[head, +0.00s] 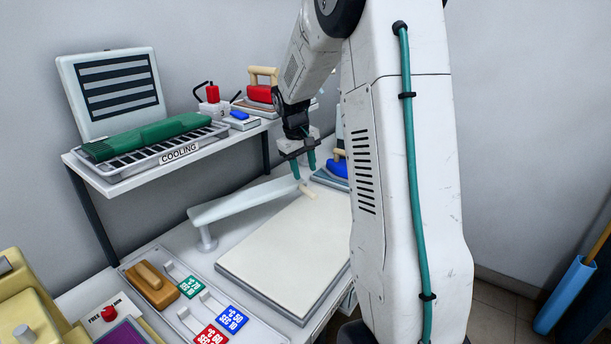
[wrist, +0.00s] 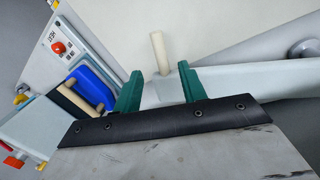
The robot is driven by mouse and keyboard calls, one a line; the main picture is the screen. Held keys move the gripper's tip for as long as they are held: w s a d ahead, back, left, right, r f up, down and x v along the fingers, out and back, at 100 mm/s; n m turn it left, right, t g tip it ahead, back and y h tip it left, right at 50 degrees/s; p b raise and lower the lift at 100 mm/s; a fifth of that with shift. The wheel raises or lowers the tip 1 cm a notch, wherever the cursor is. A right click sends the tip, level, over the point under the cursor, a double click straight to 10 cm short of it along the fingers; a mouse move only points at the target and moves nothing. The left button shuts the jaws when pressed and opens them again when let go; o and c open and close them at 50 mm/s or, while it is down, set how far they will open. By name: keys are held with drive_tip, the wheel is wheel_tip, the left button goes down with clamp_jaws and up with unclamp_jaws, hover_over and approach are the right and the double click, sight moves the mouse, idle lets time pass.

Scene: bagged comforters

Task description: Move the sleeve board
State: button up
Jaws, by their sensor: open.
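The sleeve board (head: 240,200) is a long, pale, narrow board on a round foot, standing on the worktable (head: 140,260) behind the cream pressing pad. A short wooden handle (head: 308,191) sticks out at its right end. My gripper (head: 304,167) is open at this end, with its two teal fingers pointing down. In the wrist view, the board (wrist: 255,76) runs off to the right and the wooden handle (wrist: 159,53) lies between the lines of the fingers (wrist: 160,88), beyond their tips. I cannot tell whether the fingers touch the board.
The cream pad (head: 285,250) fills the table's middle. A blue iron (head: 338,166) stands close behind my gripper. A shelf (head: 200,145) at the back left holds a green bundle (head: 150,136) on the cooling rack. A brown block (head: 152,287) and colored tags sit at the front left.

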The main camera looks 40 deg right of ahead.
drive_tip(key=shift+d+r, duration=0.15)
drive_tip(key=shift+r, duration=0.15)
drive_tip(key=c, duration=0.6)
drive_tip(key=shift+s+d+r, duration=0.15)
drive_tip(key=shift+s+r, duration=0.35)
drive_tip(key=shift+r, duration=0.3)
clamp_jaws()
drive_tip(key=s+a+r+m+t, duration=0.3)
drive_tip(key=s+a+m, duration=0.2)
drive_tip(key=s, duration=0.5)
drive_tip(key=w+d+f, duration=0.2)
drive_tip(key=f, duration=0.4)
drive_tip(key=w+d+f+m, duration=0.1)
drive_tip(key=w+d+f, duration=0.1)
drive_tip(key=f, duration=0.4)
drive_tip(key=shift+w, duration=0.7)
drive_tip(key=shift+d, duration=0.1)
